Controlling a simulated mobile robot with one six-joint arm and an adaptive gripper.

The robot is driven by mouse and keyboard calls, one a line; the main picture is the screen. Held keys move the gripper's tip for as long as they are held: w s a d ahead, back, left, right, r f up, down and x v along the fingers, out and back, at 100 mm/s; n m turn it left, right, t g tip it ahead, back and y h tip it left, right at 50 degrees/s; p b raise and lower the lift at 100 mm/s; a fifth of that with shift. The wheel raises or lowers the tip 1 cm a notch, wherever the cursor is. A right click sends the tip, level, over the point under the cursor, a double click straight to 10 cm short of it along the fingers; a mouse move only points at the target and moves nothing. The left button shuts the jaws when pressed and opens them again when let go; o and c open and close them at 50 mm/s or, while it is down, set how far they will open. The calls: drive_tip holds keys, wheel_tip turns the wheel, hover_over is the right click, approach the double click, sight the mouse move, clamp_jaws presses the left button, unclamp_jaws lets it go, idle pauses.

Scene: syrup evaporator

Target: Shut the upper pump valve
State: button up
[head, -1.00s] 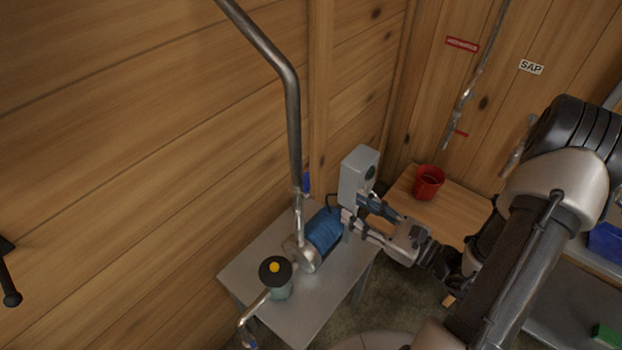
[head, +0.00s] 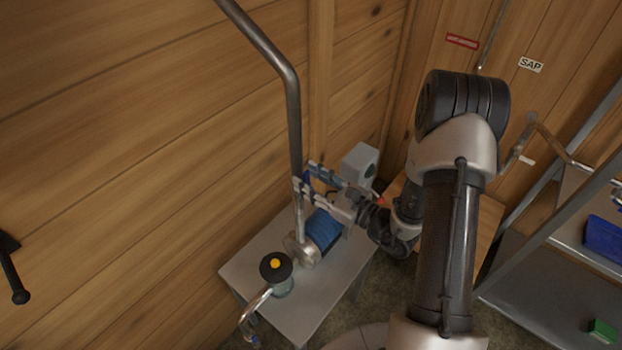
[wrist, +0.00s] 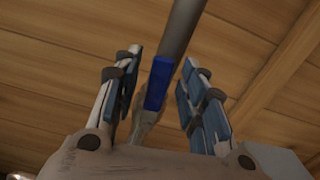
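The upper pump valve has a blue handle (wrist: 158,84) on the vertical metal pipe (head: 293,120) above the pump. In the wrist view the handle lies along the pipe (wrist: 182,28), between my two fingers. My gripper (wrist: 160,90) is open, one finger on each side of the handle, with gaps visible on both sides. In the head view my gripper (head: 303,175) reaches left to the pipe, and the blue handle (head: 307,180) is mostly hidden by the fingers. The blue pump (head: 323,230) sits on a small grey table (head: 240,265) below.
A grey box (head: 359,160) stands behind my gripper, close to it. A black round cap with a yellow centre (head: 276,266) stands at the table's front left. A wooden wall (head: 150,150) is close behind the pipe.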

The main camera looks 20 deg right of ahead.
drive_tip(key=shift+c, duration=0.4)
clamp_jaws()
